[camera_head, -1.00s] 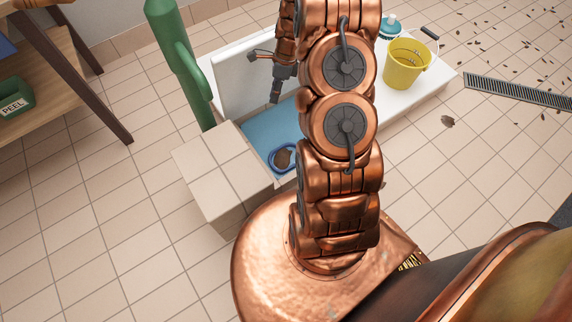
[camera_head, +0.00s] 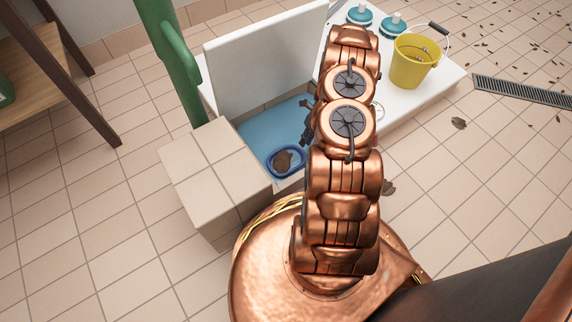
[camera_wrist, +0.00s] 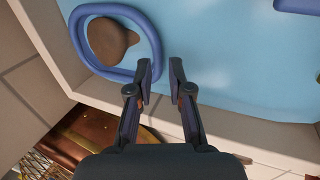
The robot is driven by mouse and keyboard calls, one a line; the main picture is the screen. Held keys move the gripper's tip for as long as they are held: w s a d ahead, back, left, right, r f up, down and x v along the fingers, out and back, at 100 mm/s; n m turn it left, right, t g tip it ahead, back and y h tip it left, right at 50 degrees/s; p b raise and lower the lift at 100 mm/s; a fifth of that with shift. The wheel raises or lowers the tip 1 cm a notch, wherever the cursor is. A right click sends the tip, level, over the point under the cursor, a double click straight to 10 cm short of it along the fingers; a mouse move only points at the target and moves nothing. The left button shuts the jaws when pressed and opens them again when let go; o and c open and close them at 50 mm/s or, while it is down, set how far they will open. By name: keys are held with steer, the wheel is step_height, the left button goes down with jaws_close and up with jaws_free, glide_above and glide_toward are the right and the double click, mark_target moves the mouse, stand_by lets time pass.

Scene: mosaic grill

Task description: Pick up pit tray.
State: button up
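What looks like the pit tray is a small blue oval-rimmed tray (camera_head: 272,173) with a brown lump (camera_head: 284,161) in it. It lies in the near left corner of a light-blue basin (camera_head: 262,128). In the wrist view the tray's blue rim (camera_wrist: 150,35) and the brown lump (camera_wrist: 109,42) show at the upper left. My gripper (camera_wrist: 161,78) is open and empty, with a gap between its fingers. In the head view my arm hides most of the gripper.
A white upright panel (camera_head: 262,60) stands behind the basin. A tiled block (camera_head: 212,165) and a green post (camera_head: 178,75) stand at its left. A yellow bucket (camera_head: 412,62) and two teal-topped items (camera_head: 392,27) are on the white counter (camera_head: 420,95). Another blue edge (camera_wrist: 300,5) shows beyond the gripper.

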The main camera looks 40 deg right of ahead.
mark_target(299, 152)
steer(key=shift+b+x, duration=1.9)
steer(key=shift+x, duration=1.5)
steer(key=shift+w+a+r, duration=0.1)
steer(key=shift+w+a, duration=0.05)
steer(key=shift+a, duration=0.05)
steer(key=shift+p, duration=0.45)
jaws_close()
